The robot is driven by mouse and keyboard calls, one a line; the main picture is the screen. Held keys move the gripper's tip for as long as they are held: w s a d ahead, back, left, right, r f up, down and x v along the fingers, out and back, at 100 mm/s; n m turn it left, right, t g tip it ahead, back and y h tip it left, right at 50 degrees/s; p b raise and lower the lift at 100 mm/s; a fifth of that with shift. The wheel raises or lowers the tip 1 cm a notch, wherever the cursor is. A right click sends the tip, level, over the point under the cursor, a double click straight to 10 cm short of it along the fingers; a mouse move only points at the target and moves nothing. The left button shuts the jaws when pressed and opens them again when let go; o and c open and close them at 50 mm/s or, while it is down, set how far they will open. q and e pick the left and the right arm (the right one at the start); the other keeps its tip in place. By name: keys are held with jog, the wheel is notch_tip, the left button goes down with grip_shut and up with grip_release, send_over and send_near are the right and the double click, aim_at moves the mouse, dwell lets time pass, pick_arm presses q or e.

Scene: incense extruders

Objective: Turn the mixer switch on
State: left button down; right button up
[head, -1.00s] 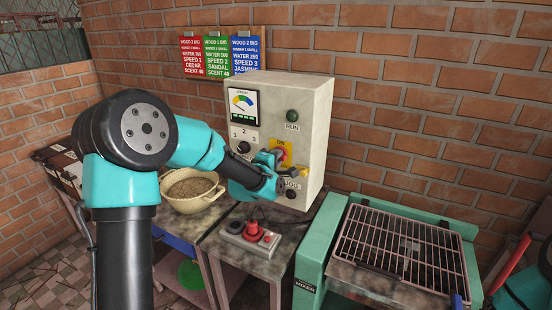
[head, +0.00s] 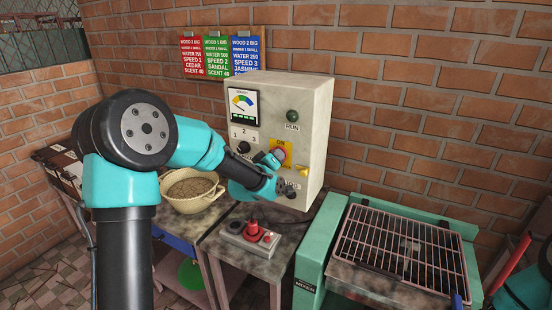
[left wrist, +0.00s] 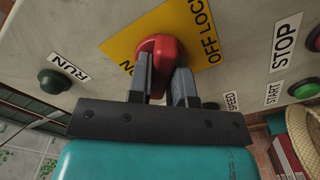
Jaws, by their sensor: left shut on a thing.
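The red mixer switch (left wrist: 160,50) sits on a yellow plate (left wrist: 113,46) marked ON and OFF LOCK in the left wrist view. My left gripper (left wrist: 165,82) is shut on it, with one dark finger on each side. In the head view the left gripper (head: 277,157) is at the front of the grey control box (head: 315,100), partly covering the switch and plate. I cannot tell which label the switch points to. The green RUN lamp (head: 292,116) looks dark. My right gripper is out of view.
A speed knob (head: 243,147) and a meter (head: 243,103) are left of the switch. A bowl (head: 193,205) and a red-button box (head: 250,237) stand nearby. The teal mixer (head: 312,255) with its wire grille (head: 400,265) is to the right.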

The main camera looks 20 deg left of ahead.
pick_arm(q)
jog(key=m, duration=0.4)
jog(key=shift+m, duration=0.3)
jog(key=m, duration=0.5)
dwell(0.4)
jog(key=c, duration=1)
grip_release()
jog(key=shift+c, duration=0.2)
jog(key=shift+s, duration=0.1)
jog(key=s+a, duration=0.1)
jog(key=s, duration=1.6)
jog(key=shift+a, duration=0.35)
